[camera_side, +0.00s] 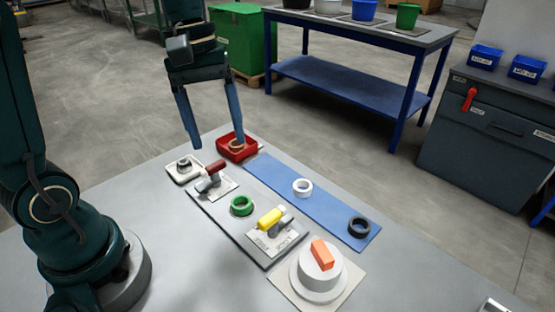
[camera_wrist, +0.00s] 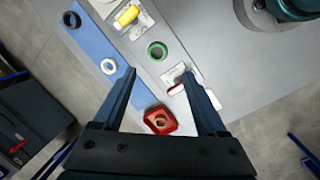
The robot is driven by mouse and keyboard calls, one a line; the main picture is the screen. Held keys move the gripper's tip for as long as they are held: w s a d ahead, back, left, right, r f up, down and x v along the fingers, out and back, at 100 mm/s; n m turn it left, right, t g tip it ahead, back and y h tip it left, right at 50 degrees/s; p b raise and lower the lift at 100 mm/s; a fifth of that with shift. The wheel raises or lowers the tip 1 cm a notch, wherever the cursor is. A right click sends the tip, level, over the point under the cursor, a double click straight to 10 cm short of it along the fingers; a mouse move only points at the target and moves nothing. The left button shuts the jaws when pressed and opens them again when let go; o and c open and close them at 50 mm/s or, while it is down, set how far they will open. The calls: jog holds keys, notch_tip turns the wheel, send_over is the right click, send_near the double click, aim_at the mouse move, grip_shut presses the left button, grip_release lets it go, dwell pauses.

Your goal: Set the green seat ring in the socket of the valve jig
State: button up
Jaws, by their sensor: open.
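The green seat ring (camera_side: 241,206) lies flat on the long grey base plate of the valve jig (camera_side: 214,214), between a red-handled clamp (camera_side: 215,167) and a yellow-handled clamp (camera_side: 270,219). The ring also shows in the wrist view (camera_wrist: 157,51); its centre looks dark. I cannot tell whether it is fully down in a socket. My gripper (camera_side: 217,141) is open and empty, its fingers pointing down above the table's far left end, near the red tray and apart from the green ring. In the wrist view my gripper (camera_wrist: 159,73) has nothing between its fingers.
A red tray (camera_side: 223,153) holds a copper-coloured ring. A blue mat (camera_side: 330,206) bears a white ring (camera_side: 302,187) and a black ring (camera_side: 359,227). A grey cylinder with an orange block (camera_side: 322,254) stands at the near right. A small white plate (camera_side: 178,176) lies beside the red-handled clamp.

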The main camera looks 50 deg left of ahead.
jog(key=s+d+m+t+y, duration=0.2)
jog(key=s+m+t, duration=0.3)
jog(key=s+m, duration=0.3)
jog(key=shift+s+d+m, duration=0.15)
jog(key=shift+d+m, duration=0.2)
jog(key=shift+m, duration=0.35)
dwell(0.7)
